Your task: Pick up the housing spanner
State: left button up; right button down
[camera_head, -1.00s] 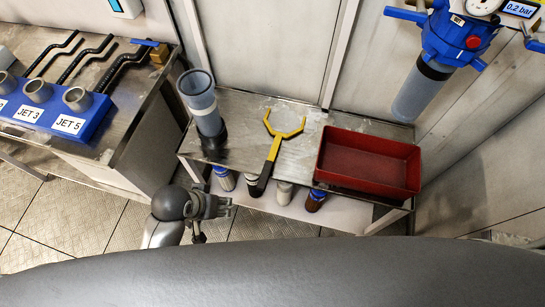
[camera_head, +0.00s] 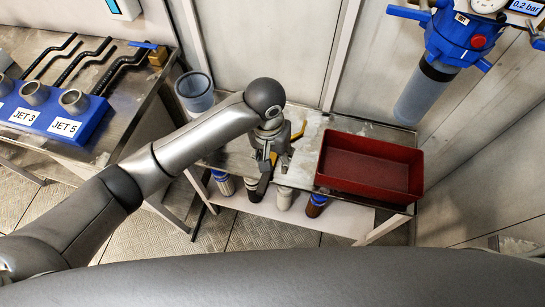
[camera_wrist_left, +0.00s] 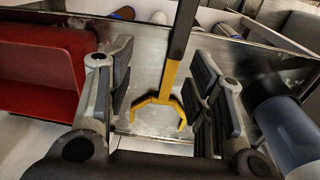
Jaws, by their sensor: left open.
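The housing spanner (camera_head: 264,184) lies on the metal bench; it has a yellow forked head and a black handle. In the head view my left gripper (camera_head: 273,158) is over it and hides most of the yellow head. In the left wrist view the spanner (camera_wrist_left: 170,78) shows between the two fingers of my open left gripper (camera_wrist_left: 162,88), its fork toward the wrist and its handle pointing away. A gap shows between the spanner and each finger. My right gripper is not in view.
A red tray (camera_head: 368,140) stands right of the spanner, close to one finger in the wrist view (camera_wrist_left: 35,75). A grey-blue cylinder (camera_head: 194,92) stands left. Several filter cartridges (camera_head: 285,197) sit on the shelf below. A blue filter housing (camera_head: 455,40) hangs at the upper right.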

pick_arm(q)
jog(key=shift+y, duration=0.4)
jog(key=f, duration=0.1)
jog(key=w+f, duration=0.1)
jog(key=f, duration=0.1)
jog(key=a+f, duration=0.1)
jog(key=f, duration=0.1)
jog(key=shift+w+a, duration=0.1)
jog(key=shift+w, duration=0.05)
jog(key=shift+a+f+b, duration=0.15)
jog(key=shift+f+b, duration=0.1)
jog(key=shift+f, duration=1.15)
jog(key=shift+a+f+b, duration=0.15)
jog(key=shift+f+b, duration=0.05)
jog(key=shift+f, duration=1.15)
grip_shut()
